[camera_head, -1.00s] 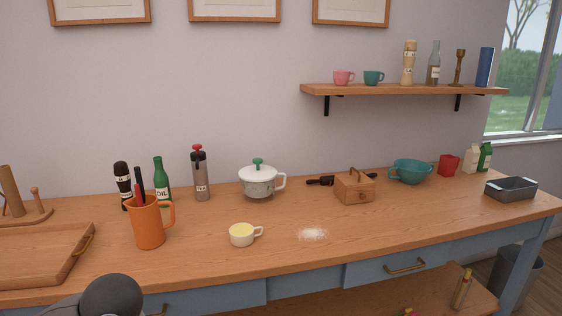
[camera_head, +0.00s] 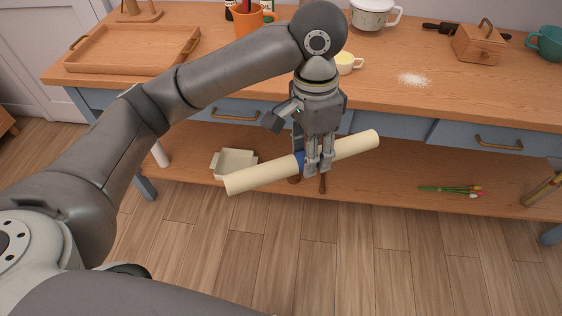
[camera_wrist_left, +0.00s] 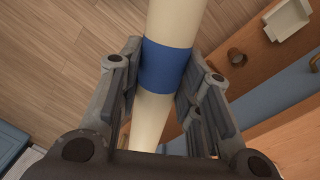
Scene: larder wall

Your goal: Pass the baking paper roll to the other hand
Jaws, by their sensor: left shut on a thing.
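The baking paper roll (camera_head: 265,173) is a long cream tube with a blue band around its middle. My left gripper (camera_head: 318,166) is shut on it near the band and holds it tilted, right end higher, in front of the low shelf. In the left wrist view the blue band (camera_wrist_left: 165,66) of the roll lies between the two fingers (camera_wrist_left: 158,85). My right gripper is not in view.
The low shelf (camera_head: 390,185) holds a cream dish (camera_head: 234,162) and tulips (camera_head: 452,189). The floor (camera_head: 330,265) in front is clear.

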